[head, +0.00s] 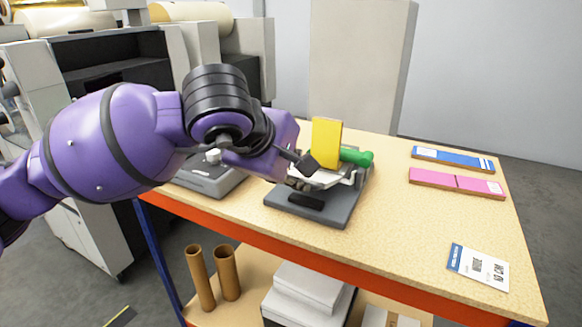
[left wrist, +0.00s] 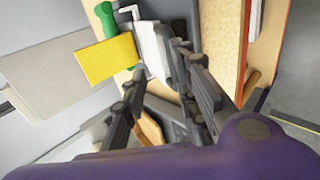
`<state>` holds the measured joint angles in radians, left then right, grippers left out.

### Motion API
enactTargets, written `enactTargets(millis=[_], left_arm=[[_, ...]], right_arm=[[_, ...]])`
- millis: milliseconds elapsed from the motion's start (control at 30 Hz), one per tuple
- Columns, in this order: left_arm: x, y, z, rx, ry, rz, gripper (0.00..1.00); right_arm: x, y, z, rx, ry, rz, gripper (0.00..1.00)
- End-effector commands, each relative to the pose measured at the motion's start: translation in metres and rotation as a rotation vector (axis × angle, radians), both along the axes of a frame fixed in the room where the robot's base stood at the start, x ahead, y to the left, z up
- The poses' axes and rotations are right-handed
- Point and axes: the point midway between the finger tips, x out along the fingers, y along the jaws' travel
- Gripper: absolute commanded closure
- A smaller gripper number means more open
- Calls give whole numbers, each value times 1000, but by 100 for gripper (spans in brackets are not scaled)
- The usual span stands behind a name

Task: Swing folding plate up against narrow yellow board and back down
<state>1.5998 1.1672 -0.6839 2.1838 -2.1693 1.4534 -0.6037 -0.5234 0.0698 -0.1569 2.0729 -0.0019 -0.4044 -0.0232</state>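The folding device has a dark grey base (head: 330,212) on the worktop. A narrow yellow board (head: 326,140) stands upright at its back, and it also shows in the left wrist view (left wrist: 106,61). A pale folding plate (head: 322,180) lies low in front of the board, partly hidden by my gripper; in the left wrist view the pale plate (left wrist: 151,46) shows beyond the fingertips. A green handle (head: 357,157) is right of the board. My left gripper (head: 304,172) is at the plate's left side, its fingers apart (left wrist: 158,60). Whether it touches the plate is unclear. My right gripper is not in view.
A grey device (head: 208,182) sits left on the worktop, partly behind my arm. Blue (head: 452,159) and pink (head: 456,183) strips and a printed card (head: 478,267) lie on the right. The worktop (head: 410,235) between is clear. Cardboard tubes (head: 201,278) stand on the shelf below.

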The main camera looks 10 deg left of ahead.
Motion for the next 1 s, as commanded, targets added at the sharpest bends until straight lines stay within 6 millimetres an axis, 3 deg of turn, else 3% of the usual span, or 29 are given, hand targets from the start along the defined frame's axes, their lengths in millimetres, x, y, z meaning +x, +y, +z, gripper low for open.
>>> enactTargets(millis=[233, 700, 1000], left_arm=[[-12, 4, 14, -2, -3, -1, 73], [-73, 24, 76, 0, -3, -1, 73], [-82, 27, 84, 0, 0, 0, 73]], right_arm=[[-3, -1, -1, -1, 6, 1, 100], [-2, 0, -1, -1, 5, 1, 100], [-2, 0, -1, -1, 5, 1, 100]])
